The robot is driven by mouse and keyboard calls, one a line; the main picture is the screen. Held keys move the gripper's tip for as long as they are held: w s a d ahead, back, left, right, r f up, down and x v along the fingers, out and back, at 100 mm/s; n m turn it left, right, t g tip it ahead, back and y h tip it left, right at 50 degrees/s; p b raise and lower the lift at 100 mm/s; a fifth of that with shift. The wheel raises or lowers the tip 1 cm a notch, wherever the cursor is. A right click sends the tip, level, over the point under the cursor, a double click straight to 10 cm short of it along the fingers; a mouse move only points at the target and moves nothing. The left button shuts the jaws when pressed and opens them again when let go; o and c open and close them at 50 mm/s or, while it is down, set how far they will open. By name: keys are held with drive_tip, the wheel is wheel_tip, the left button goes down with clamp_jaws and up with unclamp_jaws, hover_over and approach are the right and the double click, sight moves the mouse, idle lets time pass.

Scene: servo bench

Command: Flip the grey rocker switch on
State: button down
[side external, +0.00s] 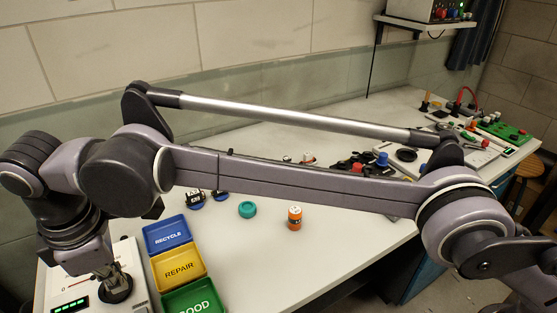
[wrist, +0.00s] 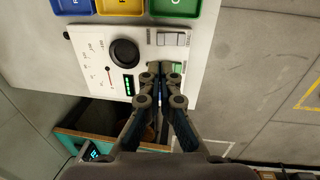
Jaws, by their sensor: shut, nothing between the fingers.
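A white control panel (wrist: 85,62) lies under my gripper in the wrist view. A pale grey rocker switch (wrist: 171,39) sits near its right edge, just beyond my fingertips; I cannot tell which way it is tilted. My gripper (wrist: 155,72) is shut and empty, its tips over the panel's right part, below the rocker in the picture. A green part (wrist: 177,68) shows just right of the fingertips, partly hidden by them. In the side view the panel (side external: 48,282) is at lower left, with my gripper (side external: 108,275) low over it; the rocker is hidden there.
The panel also has a black round knob (wrist: 124,52), a lit green bar display (wrist: 128,85) and a red-marked scale (wrist: 109,70). Blue (side external: 167,236), yellow (side external: 179,270) and green (side external: 190,298) trays stand beside it. An orange can (side external: 295,218) stands farther right.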

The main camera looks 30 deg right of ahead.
sight(141, 312)
drive_tip(key=f, duration=0.3)
drive_tip(key=w+f, duration=0.1)
drive_tip(key=f, duration=0.6)
drive_tip(key=shift+w+f, duration=0.25)
drive_tip(key=shift+f, duration=0.15)
drive_tip(key=shift+w+f+g, duration=0.25)
drive_tip(key=shift+f+g, duration=0.1)
drive_tip(key=shift+g, duration=0.15)
drive_tip(key=shift+s, duration=0.15)
drive_tip(key=shift+s+r, duration=0.25)
drive_tip(key=shift+s, duration=0.45)
drive_tip(key=shift+r, duration=0.15)
wheel_tip(141, 312, up, 12)
drive_tip(key=shift+s, duration=0.35)
